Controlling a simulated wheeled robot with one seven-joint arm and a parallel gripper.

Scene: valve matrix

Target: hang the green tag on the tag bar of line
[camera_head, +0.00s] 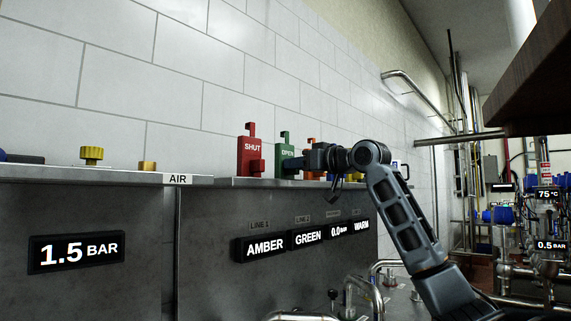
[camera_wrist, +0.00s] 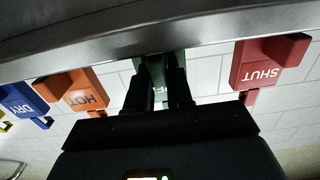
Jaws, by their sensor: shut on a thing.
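The green tag (camera_head: 287,150) marked OPEN is upright at the shelf's front edge, just right of the red tag. My gripper (camera_head: 300,162) reaches it from the right and is shut on it. In the wrist view, which is upside down, the green tag (camera_wrist: 157,72) shows between the two fingers of my gripper (camera_wrist: 160,75), its lettering mostly covered. I cannot tell whether the tag still touches the shelf. Line displays below read AMBER (camera_head: 264,247) and GREEN (camera_head: 307,236), under small line labels. I cannot make out a tag bar.
A red SHUT tag (camera_head: 250,155) stands close left of the green one. Beyond my gripper are an orange HOT tag (camera_wrist: 85,95) and a blue DRY tag (camera_wrist: 22,100). The shelf (camera_head: 228,182) backs onto a tiled wall. A yellow knob (camera_head: 92,153) stands further left.

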